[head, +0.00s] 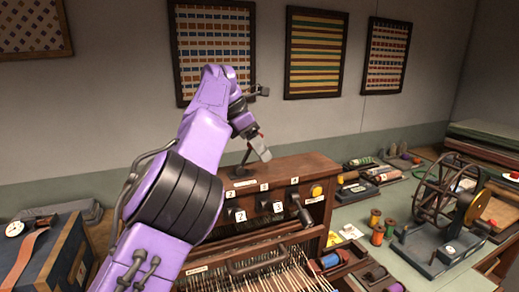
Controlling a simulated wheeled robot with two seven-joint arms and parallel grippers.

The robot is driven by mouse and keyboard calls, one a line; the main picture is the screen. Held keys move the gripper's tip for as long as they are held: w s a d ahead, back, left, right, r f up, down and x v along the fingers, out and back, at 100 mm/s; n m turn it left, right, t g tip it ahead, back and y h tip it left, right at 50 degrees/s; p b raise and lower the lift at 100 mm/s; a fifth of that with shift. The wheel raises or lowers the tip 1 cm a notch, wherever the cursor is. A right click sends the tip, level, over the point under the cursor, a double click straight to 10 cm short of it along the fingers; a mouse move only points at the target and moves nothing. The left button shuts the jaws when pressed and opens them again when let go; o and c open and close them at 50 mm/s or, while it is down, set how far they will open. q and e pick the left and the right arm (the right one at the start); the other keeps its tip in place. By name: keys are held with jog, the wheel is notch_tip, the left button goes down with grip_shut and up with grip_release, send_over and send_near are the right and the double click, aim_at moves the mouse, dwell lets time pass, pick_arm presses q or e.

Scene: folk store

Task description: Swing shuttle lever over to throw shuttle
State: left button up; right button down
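A wooden loom cabinet (300,172) stands in the middle, with numbered tags and dark knobs on its front. A thin dark lever (243,161) rises from the left part of its top and leans right. My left gripper (262,150) is at the upper end of this lever, pointing down and right. Its fingers look close together, but whether they touch or grip the lever is unclear. A second dark handle (302,213) sticks out at the cabinet's front right. The labels are too small to read which is the shuttle lever. My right gripper is out of view.
Warp threads (265,278) stretch in front of the cabinet. A spool tray (335,262) sits to their right. A winding wheel (445,190) and thread spools (376,218) stand on the right table. A blue box (62,262) is at lower left.

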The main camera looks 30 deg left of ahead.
pick_arm(q)
jog(key=p+v, duration=0.3)
jog(key=v, duration=0.7)
jog(key=shift+a, duration=0.1)
dwell(0.3)
